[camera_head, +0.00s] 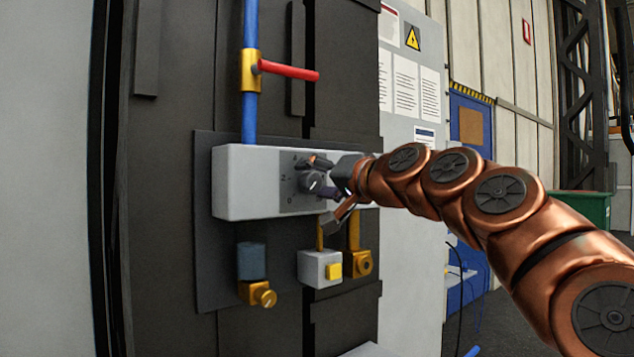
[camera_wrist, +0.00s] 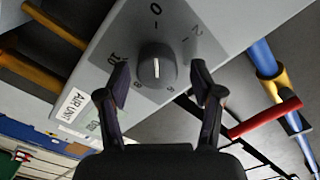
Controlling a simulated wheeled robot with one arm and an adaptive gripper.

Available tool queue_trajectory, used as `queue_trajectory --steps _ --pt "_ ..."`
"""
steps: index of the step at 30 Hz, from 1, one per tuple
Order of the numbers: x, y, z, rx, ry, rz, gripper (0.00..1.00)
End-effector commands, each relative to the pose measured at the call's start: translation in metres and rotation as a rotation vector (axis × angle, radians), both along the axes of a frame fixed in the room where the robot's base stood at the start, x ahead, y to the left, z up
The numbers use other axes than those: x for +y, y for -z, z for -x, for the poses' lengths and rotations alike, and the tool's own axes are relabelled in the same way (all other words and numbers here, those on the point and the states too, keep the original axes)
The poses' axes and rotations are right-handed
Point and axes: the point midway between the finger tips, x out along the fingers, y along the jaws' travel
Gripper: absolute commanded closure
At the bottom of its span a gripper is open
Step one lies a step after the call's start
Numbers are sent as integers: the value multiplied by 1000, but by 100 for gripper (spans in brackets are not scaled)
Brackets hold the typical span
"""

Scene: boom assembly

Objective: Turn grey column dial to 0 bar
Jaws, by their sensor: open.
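The grey dial (camera_head: 313,183) sits on the front of a pale grey box on the dark column. In the wrist view the dial (camera_wrist: 157,64) is a round knob with a white line, ringed by numbers. The 0 is at the top there, and the line runs roughly up and down. I cannot tell surely which end is its pointer. My gripper (camera_head: 327,192) is in front of the dial. In the wrist view my gripper (camera_wrist: 160,76) is open, with one finger on each side of the knob and visible gaps. Its fingers partly cover the dial in the head view.
A blue pipe (camera_head: 250,105) with a red lever (camera_head: 289,71) rises above the box. Below hang a white block with a yellow button (camera_head: 334,270) and yellow fittings (camera_head: 264,295). A grey cabinet with papers (camera_head: 405,88) stands to the right.

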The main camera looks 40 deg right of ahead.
Motion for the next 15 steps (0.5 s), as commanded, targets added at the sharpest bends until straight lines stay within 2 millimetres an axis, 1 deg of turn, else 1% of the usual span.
queue_trajectory --steps 15 --pt "1 -47 0 -1 0 3 34"
